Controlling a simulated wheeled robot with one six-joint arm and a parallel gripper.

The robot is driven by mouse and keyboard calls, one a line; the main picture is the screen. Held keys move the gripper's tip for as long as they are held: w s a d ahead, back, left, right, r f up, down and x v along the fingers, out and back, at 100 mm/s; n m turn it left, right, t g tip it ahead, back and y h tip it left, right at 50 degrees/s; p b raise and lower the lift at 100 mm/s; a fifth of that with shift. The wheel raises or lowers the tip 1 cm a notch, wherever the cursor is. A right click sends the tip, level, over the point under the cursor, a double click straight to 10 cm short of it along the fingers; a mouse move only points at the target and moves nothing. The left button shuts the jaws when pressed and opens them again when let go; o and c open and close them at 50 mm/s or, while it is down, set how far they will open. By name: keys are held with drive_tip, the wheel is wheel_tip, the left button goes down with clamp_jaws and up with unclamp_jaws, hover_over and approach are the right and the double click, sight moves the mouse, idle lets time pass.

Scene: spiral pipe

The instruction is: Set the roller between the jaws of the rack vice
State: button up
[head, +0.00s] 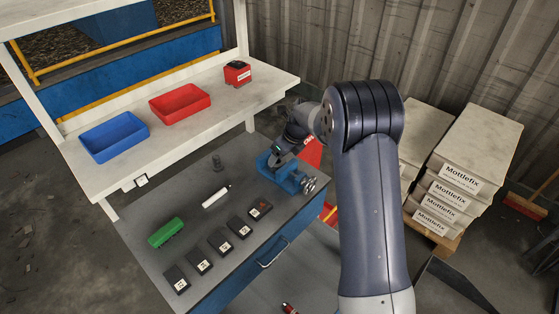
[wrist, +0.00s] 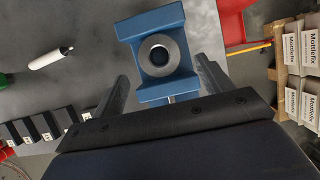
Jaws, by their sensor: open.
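The blue rack vice (head: 288,177) stands at the right end of the grey bench; the wrist view shows it from above (wrist: 129,29). A grey metal round piece with a dark hole, which looks like the roller (wrist: 145,52), sits end-on between the vice's blue jaws. My gripper (wrist: 162,70) is open, its two fingers apart on the left and right of the vice's near end. No contact between fingers and roller shows. In the head view my arm partly covers the gripper and the roller cannot be made out.
On the bench lie a white tube (head: 216,196), a green brush-like block (head: 166,232), a small grey piece (head: 217,163) and a row of black blocks (head: 221,243). The shelf above holds a blue tray (head: 114,137) and a red tray (head: 180,104). Stacked bags (head: 462,172) stand at right.

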drive_tip(key=shift+v, duration=1.15)
